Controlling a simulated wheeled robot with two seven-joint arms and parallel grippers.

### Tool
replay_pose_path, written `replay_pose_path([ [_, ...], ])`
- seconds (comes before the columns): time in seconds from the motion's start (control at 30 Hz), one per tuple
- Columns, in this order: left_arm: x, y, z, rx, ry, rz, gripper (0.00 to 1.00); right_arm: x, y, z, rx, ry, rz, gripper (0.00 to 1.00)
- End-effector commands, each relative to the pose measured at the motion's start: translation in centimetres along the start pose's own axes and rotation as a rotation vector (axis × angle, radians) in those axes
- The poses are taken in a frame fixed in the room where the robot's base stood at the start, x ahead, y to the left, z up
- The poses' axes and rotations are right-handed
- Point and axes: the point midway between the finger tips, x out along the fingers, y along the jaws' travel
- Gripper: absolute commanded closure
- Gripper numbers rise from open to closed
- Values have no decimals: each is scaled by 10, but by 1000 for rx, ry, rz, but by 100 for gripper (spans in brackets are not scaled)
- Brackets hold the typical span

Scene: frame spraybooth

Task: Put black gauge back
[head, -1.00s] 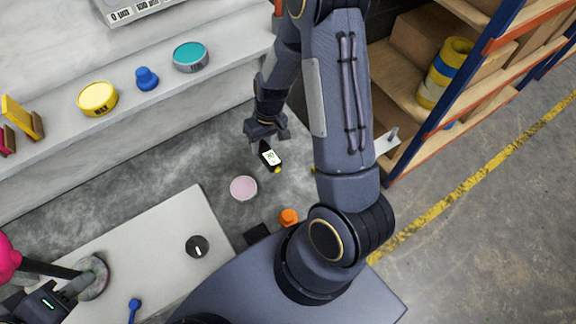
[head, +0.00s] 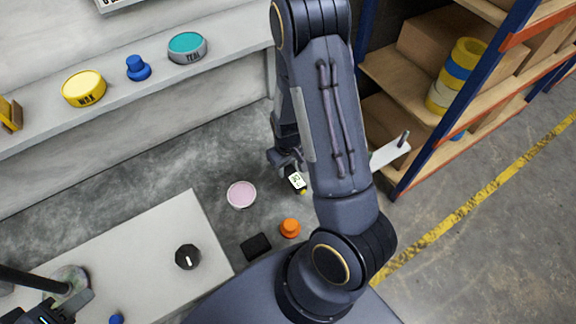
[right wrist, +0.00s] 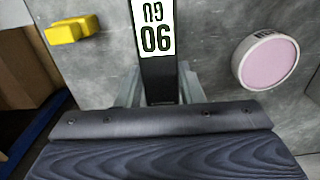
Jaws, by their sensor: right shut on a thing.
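The black gauge (head: 297,181) has a white label with dark characters. My right gripper (head: 287,162) is shut on it and holds it over the grey bench, right of the pink disc.
A pink round tin (head: 241,195), an orange knob (head: 290,228) and a black square (head: 256,246) lie nearby. A pale board (head: 150,235) bears a black knob (head: 187,257). A ledge holds yellow (head: 84,89) and teal (head: 187,47) tins. Shelving (head: 425,120) stands right.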

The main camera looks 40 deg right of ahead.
Motion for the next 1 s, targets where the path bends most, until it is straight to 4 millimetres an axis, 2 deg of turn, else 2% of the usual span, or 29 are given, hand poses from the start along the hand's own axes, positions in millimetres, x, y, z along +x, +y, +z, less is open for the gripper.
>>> replay_pose_path([
  [0.5,33,-15,17,0,0,0,64,45,0,0,0,0,0,93],
  [0.87,34,-16,17,0,0,0,64,47,0,0,-1,0,0,93],
  [0.9,34,-16,17,0,0,0,64,47,0,0,-1,0,0,63],
  [1.0,34,-16,17,0,0,0,64,47,0,0,-1,0,0,50],
])
